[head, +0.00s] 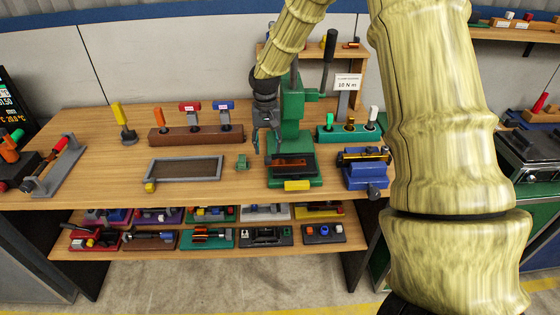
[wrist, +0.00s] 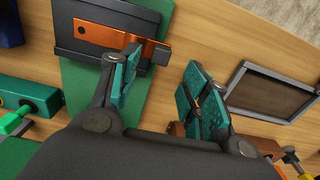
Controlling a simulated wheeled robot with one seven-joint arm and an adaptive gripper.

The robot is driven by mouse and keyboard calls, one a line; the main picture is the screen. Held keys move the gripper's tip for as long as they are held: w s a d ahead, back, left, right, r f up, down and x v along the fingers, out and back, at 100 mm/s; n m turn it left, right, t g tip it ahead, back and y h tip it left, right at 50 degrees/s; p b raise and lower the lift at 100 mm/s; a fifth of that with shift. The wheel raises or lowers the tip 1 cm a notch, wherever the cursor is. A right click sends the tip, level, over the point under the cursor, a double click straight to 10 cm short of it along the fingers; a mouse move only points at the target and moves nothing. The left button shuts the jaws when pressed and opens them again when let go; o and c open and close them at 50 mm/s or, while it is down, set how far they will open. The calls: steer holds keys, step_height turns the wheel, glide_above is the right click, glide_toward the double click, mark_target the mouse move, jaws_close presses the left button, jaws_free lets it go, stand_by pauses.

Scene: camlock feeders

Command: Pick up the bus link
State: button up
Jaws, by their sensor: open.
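A flat copper-orange bar, which looks like the bus link (head: 290,162), lies on the dark plate at the foot of the green press. In the wrist view the bar (wrist: 105,36) runs across the black plate (wrist: 75,48), with a dark block (wrist: 156,53) at its near end. My gripper (head: 267,138) is in front of the press, above and to the left of the bar in the head view. In the wrist view its teal-padded fingers (wrist: 162,85) are spread apart with nothing between them. The left finger partly overlaps the plate and bar.
A blue vise-like fixture (head: 363,170) stands right. Behind are a brown rack (head: 196,137) and a green rack (head: 348,134).

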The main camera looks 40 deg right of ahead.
mark_target(268, 158)
steer(key=shift+s+f+p, duration=0.35)
steer(key=shift+f+p, duration=0.2)
steer(key=shift+p, duration=0.05)
steer(key=shift+a+f+p, duration=0.15)
steer(key=shift+f+p, duration=0.65)
steer(key=shift+f, duration=1.3)
jaws_close()
